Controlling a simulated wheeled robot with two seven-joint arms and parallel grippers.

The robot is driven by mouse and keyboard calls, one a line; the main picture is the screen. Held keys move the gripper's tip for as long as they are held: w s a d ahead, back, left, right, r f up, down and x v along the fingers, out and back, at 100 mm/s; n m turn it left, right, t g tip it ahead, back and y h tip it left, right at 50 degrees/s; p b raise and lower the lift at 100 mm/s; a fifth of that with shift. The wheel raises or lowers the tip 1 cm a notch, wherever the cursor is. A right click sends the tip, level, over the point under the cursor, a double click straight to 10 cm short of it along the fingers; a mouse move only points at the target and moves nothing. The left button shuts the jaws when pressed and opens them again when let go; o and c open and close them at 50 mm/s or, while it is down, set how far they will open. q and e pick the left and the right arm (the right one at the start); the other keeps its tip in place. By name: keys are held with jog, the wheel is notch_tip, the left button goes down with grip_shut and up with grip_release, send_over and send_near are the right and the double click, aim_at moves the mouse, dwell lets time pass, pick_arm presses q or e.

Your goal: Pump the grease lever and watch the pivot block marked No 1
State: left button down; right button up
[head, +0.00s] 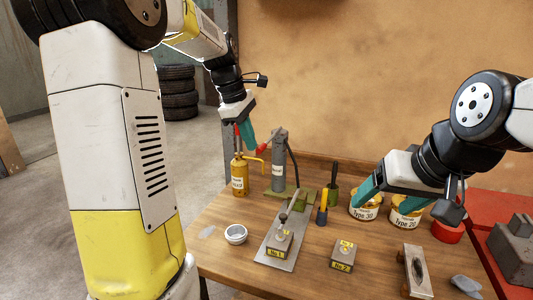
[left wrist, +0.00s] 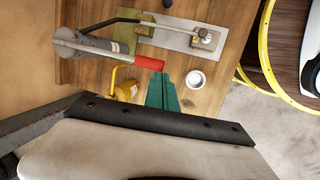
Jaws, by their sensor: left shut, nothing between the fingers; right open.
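The grease pump is a grey upright cylinder (head: 279,165) on a green base, and its lever ends in a red handle (head: 261,148). In the left wrist view the red handle (left wrist: 149,63) lies just beyond my left fingertips. My left gripper (head: 248,138) is shut and empty, close to the handle; contact cannot be told. A dark hose runs down from the pump. The pivot block marked No 1 (head: 278,245) sits on a grey metal plate (head: 273,263). It also shows in the left wrist view (left wrist: 205,38), its label unreadable. My right gripper (head: 386,200) is open above the tins.
A yellow can (head: 239,178) stands left of the pump. A white bowl (head: 235,234), a block marked No 2 (head: 343,255), and tins marked Type 30 (head: 364,212) and Type 20 (head: 405,219) are on the table. The table's front left is mostly clear.

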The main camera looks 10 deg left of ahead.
pick_arm(q)
jog(key=s+v, duration=0.1)
jog(key=v, duration=0.5)
jog(key=shift+a+r, duration=0.2)
jog(key=shift+a, duration=0.05)
jog(key=shift+s, duration=0.1)
jog(key=s+d+f+m+t, duration=0.1)
jog(key=s+f+m+t, duration=0.1)
jog(key=s+m, duration=0.6)
jog(key=s+d+f+m+t, duration=0.2)
jog(key=s+f+m, duration=0.2)
jog(key=s+m, duration=0.4)
jog(key=s, duration=0.5)
jog(key=shift+d+f, duration=0.2)
jog(key=shift+f, duration=0.1)
